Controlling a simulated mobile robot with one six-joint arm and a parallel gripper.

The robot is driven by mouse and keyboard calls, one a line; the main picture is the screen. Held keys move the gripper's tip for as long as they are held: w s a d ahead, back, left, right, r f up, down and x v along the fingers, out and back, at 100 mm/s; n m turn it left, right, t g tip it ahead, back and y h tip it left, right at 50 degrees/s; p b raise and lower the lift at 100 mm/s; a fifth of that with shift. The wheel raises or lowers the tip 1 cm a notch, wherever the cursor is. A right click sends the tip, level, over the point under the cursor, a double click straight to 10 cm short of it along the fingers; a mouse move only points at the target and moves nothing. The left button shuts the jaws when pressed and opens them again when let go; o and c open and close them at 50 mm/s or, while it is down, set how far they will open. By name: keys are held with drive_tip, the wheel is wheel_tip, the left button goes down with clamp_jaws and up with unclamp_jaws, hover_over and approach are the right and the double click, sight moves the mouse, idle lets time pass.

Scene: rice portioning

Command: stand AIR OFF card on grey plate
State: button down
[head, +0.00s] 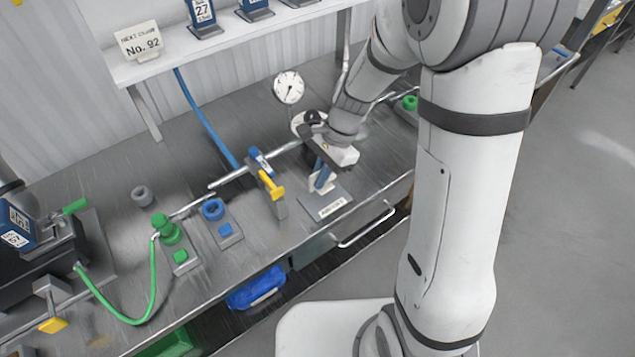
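The grey plate (336,211) lies on the bench in the middle of the head view, near the front edge, with a small white label at its front. A blue and white card (322,180), seen nearly edge-on, is upright over the plate's back part; its lettering is not readable. My gripper (323,166) points down over the plate and appears shut on the card's top. The gripper body hides the fingertips and the card's upper part. I cannot tell if the card's foot touches the plate.
A yellow-handled valve (271,184) with a blue tag stands close left of the plate. A round gauge (289,87) is behind. Blue ring (213,209) and green fitting (166,230) stations sit farther left. A shelf (235,35) with cards runs along the back.

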drive_tip(key=shift+f, duration=1.45)
drive_tip(key=shift+s+f, duration=0.1)
drive_tip(key=shift+f, duration=0.05)
drive_tip(key=c, duration=1.6)
unclamp_jaws()
drive_tip(key=v, duration=1.1)
drive_tip(key=shift+s+d+r+n+t+h, duration=0.6)
drive_tip(key=shift+s+d+r+n+t, duration=0.3)
drive_tip(key=shift+s+d+r+n, duration=0.9)
drive_tip(key=shift+s+d+r+n+t+h, duration=0.75)
drive_tip(key=shift+s+d+n, duration=0.9)
drive_tip(key=shift+s, duration=1.3)
drive_tip(key=shift+s+d+r+n+t+h, duration=0.45)
drive_tip(key=shift+s+d+r+n+t, duration=0.7)
drive_tip(key=shift+s+n, duration=1.1)
